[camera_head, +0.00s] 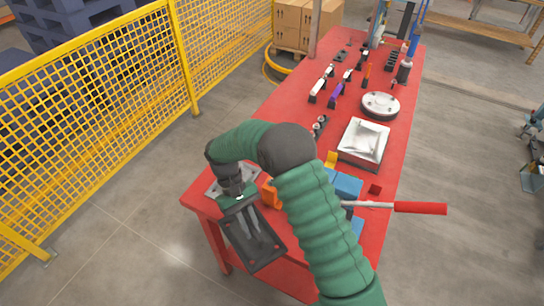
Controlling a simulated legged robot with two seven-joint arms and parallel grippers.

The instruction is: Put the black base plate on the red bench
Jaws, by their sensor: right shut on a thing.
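The red bench (275,105) runs from the near middle of the view to the far right. My right arm reaches in from the bottom, and its gripper (243,212) is shut on the black base plate (264,254). The dark rectangular plate is at the bench's near end, tilted in the view and overlapping the front edge. I cannot tell whether it touches the bench top. My arm hides part of the near bench. My left gripper is out of view.
A blue vise (346,184) with a red-handled bar (420,208) is right of my arm. A metal tray (364,141), a round flange (380,105) and several small tools lie farther along the bench. A yellow mesh fence (90,95) stands left.

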